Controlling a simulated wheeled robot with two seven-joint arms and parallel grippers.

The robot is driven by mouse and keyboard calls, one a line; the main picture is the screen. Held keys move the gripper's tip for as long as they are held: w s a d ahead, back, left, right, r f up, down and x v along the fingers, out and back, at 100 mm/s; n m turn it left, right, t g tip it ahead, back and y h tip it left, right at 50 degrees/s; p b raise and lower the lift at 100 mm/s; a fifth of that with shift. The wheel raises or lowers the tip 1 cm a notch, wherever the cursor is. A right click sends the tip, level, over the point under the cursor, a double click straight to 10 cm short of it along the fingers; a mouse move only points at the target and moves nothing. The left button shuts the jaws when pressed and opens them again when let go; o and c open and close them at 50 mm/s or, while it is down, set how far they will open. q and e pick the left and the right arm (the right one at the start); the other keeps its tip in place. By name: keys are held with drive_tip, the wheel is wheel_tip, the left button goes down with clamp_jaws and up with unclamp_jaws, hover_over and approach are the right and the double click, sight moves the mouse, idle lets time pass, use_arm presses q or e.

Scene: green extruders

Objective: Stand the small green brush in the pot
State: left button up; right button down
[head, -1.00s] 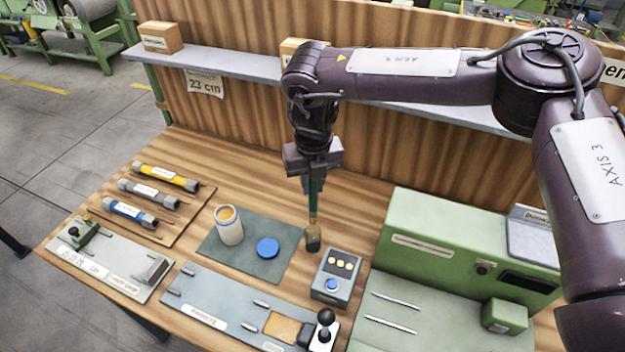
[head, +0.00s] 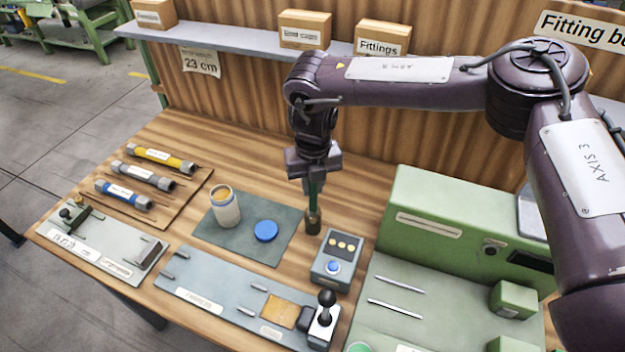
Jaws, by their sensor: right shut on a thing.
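The small green brush (head: 313,197) is upright in my right gripper (head: 313,178), which is shut on its upper part. My left gripper is not in view.
A white jar (head: 226,212) and a blue lid (head: 266,231) are on the mat. A green machine (head: 440,235) is to the right. Bare wood lies behind the pot.

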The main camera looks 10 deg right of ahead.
drive_tip(key=shift+f, duration=0.15)
drive_tip(key=c, duration=1.3)
unclamp_jaws()
drive_tip(key=shift+o, duration=0.2)
drive_tip(key=r+b, duration=0.1)
drive_tip(key=r, duration=0.2)
drive_tip(key=r+b, duration=0.1)
drive_tip(key=r, duration=0.3)
drive_tip(key=shift+s, duration=0.2)
drive_tip(key=shift+r, duration=0.4)
